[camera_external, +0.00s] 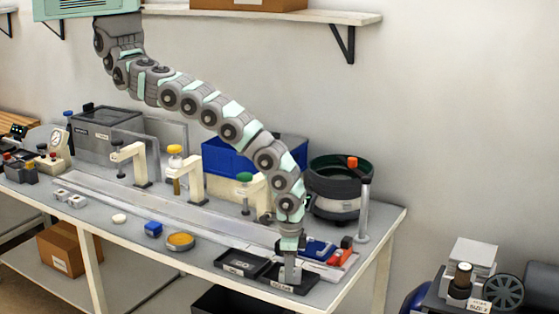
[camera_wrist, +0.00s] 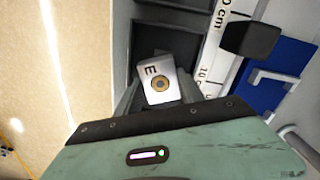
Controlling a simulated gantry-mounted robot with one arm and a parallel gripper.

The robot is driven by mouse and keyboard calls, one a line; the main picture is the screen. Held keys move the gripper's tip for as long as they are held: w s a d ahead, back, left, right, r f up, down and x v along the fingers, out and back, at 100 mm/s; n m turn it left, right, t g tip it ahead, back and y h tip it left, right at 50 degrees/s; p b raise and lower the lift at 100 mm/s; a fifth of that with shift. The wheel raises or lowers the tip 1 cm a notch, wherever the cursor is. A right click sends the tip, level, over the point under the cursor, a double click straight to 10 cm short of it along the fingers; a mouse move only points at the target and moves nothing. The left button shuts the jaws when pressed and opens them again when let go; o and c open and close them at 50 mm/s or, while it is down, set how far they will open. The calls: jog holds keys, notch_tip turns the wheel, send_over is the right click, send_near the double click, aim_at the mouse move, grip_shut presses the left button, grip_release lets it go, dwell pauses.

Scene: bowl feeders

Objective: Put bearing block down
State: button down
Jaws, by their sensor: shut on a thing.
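My gripper (camera_external: 289,266) points down at the front right of the bench and is shut on the block. In the wrist view the block sits between the two fingers of my gripper (camera_wrist: 160,92). It is at a black tray with a label (camera_external: 310,279), which shows as a dark recess (camera_wrist: 175,14) in the wrist view. I cannot tell whether the block touches the tray floor. The fingers hide part of the block in the external view.
A second black tray (camera_external: 232,267) lies just left. A blue item (camera_external: 318,248) and a red item (camera_external: 341,258) lie close behind on the right. A bowl feeder (camera_external: 337,207) stands behind. A ruler strip (camera_wrist: 208,62) runs beside the tray. The bench edge is near.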

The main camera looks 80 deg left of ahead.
jog(key=shift+f, duration=0.1)
jog(key=c, duration=1)
grip_release()
jog(key=shift+w+d+r, duration=0.1)
jog(key=shift+r, duration=6.05)
